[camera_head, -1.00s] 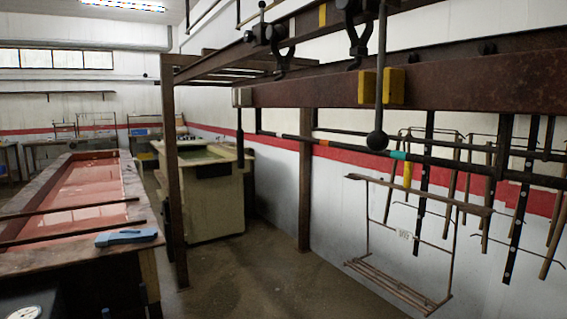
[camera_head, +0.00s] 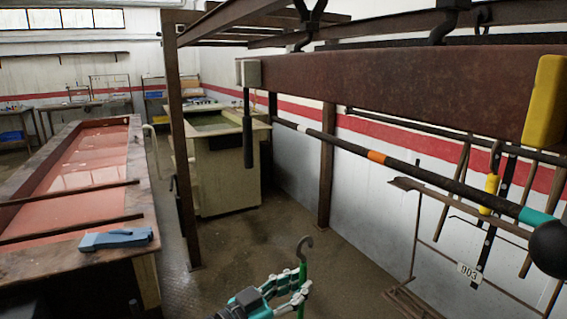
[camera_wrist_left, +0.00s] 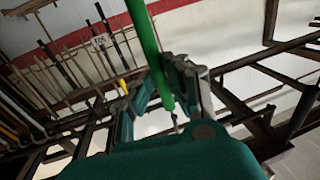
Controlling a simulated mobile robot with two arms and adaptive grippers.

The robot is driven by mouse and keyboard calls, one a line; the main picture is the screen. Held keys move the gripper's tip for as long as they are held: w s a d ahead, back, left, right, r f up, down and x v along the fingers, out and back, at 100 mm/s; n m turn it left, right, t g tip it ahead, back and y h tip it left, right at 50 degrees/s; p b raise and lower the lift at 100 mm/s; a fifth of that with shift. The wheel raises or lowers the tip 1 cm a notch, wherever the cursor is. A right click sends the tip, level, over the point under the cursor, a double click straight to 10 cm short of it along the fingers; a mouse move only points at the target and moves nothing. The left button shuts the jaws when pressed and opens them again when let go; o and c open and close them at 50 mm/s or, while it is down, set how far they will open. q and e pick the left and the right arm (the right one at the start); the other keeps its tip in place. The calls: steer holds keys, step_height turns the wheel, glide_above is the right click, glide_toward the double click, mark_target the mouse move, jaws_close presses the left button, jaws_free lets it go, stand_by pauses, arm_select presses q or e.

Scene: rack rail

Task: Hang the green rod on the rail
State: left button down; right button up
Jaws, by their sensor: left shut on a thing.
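The green rod (camera_head: 302,275) stands near upright at the bottom of the head view, with a grey hook at its top. My left gripper (camera_head: 298,288) is shut on it just below the hook. In the left wrist view the green rod (camera_wrist_left: 147,40) runs up between the fingers of my left gripper (camera_wrist_left: 165,88). The rail (camera_head: 340,143) is a long dark bar with white, orange and teal bands, crossing the right half. In the picture the hook is below the rail and apart from it. The rod's lower end is hidden in the head view.
A rusty beam (camera_head: 390,88) with a yellow block (camera_head: 545,100) runs above the rail. A black ball (camera_head: 549,247) sits at the rail's near right. A wire rack (camera_head: 415,235) hangs behind. A red-topped trough (camera_head: 85,175) stands left; the floor between is clear.

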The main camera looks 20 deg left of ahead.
arm_select(q)
steer(key=w+a+r+m+g+h+p, duration=0.1)
steer(key=w+a+r+h+p, duration=0.1)
steer(key=r, duration=0.8)
steer(key=w+a+r+m+h+p, duration=0.1)
steer(key=a+r, duration=0.1)
steer(key=r, duration=0.8)
steer(key=w+d+f+p, duration=0.2)
steer(key=w+d, duration=0.2)
steer(key=w, duration=0.2)
steer(key=shift+w+d+f, duration=0.2)
steer(key=shift+d, duration=0.2)
arm_select(e)
step_height(320, 180, up, 6)
steer(key=shift+w+r, duration=0.2)
steer(key=shift+r, duration=0.05)
steer(key=shift+a, duration=0.1)
